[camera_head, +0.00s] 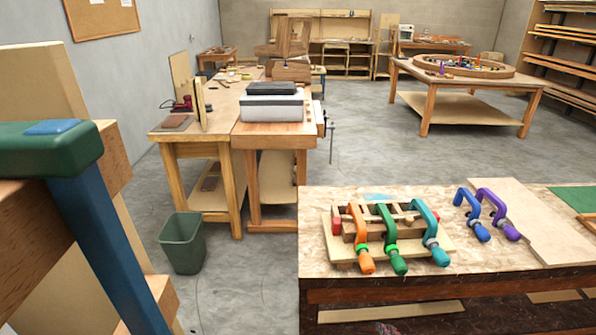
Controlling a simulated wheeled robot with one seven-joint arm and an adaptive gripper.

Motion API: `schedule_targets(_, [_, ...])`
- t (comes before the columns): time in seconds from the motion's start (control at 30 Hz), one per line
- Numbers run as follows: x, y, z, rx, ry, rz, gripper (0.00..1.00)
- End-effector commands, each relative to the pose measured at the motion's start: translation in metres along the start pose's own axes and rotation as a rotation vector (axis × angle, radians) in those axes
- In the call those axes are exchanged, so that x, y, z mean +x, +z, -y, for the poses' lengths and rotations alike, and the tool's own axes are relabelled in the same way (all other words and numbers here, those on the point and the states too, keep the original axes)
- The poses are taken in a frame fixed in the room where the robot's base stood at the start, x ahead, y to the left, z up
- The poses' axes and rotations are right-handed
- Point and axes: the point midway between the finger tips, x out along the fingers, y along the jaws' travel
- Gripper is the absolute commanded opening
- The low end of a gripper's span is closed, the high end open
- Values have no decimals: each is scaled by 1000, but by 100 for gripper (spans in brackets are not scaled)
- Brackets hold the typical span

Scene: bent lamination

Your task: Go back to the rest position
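My gripper is not in view. On the near workbench (318,258), a wooden bending form (345,245) lies on a pale board. An orange clamp (357,232), a green clamp (387,230) and a teal clamp (428,228) sit side by side across the form, handles toward me. How tightly they grip it cannot be told. A blue clamp (472,215) and a purple clamp (497,212) lie loose on the bench, to the right of the form.
A large green and blue frame-like object (50,148) with wooden boards fills the left foreground. A grey-green bin (182,243) stands on the floor. Workbenches (225,123) stand along the left wall, and a table (428,77) is at the back right. The concrete floor (385,155) between is clear.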

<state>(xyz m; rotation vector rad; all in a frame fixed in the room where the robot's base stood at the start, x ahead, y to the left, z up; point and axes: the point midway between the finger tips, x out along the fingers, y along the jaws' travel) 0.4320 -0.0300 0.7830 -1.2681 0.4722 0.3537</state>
Motion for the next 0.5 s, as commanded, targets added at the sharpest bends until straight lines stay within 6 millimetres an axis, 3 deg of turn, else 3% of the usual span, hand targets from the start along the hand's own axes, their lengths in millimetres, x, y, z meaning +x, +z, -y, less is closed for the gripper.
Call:
schedule_targets(0.27, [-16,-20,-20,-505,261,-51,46])
schedule_targets(0.5, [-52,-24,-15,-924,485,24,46])
